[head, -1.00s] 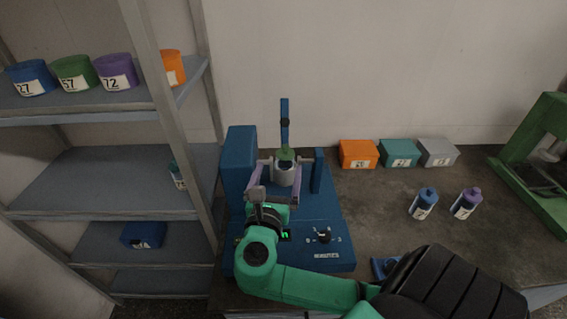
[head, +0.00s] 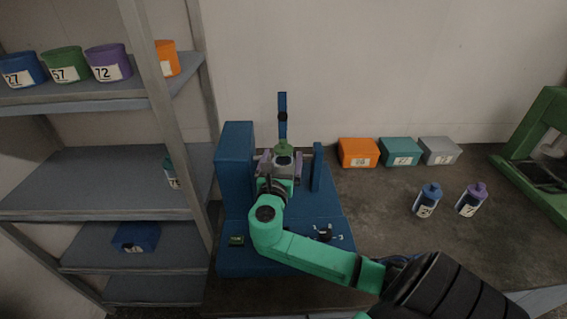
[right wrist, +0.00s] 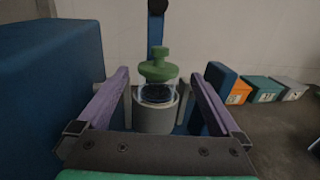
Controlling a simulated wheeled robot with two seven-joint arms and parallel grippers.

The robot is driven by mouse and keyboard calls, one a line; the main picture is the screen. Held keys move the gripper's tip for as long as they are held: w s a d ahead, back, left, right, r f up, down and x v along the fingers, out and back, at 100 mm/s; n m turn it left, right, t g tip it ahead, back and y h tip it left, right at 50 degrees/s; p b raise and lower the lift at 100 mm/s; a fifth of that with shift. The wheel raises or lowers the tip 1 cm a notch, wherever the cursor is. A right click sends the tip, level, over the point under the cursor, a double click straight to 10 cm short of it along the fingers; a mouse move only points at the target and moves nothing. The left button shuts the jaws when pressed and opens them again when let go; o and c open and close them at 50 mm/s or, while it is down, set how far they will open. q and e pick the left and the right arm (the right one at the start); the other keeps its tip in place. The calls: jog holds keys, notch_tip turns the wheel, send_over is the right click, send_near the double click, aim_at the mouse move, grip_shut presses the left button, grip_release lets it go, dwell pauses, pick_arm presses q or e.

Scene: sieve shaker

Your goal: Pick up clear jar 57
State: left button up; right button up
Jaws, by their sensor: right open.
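A small clear jar (right wrist: 157,94) with dark contents sits in a grey cup (right wrist: 155,119) on the blue shaker machine (head: 235,160). No number on the jar is readable. A green clamp knob (right wrist: 158,68) is directly above the jar. My right gripper (right wrist: 167,76) is open, with its purple fingers on either side of the cup and jar, apart from them. In the head view the right gripper (head: 281,164) is at the machine and partly hides the cup. A green container (head: 64,66) labelled 57 stands on the upper shelf. My left gripper is not in view.
The machine's tall blue block stands left of the gripper, and a blue post (head: 318,167) stands right. Orange (head: 358,153), teal (head: 399,152) and grey boxes (head: 438,151) and two bottles (head: 427,200) are on the bench. Shelving (head: 85,180) is at left.

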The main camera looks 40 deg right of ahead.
jog(key=x, duration=0.3)
jog(key=shift+w+r, duration=0.1)
jog(key=shift+w, duration=0.05)
jog(key=shift+w+d, duration=0.2)
jog(key=shift+w, duration=0.05)
jog(key=shift+s, duration=0.1)
grip_shut()
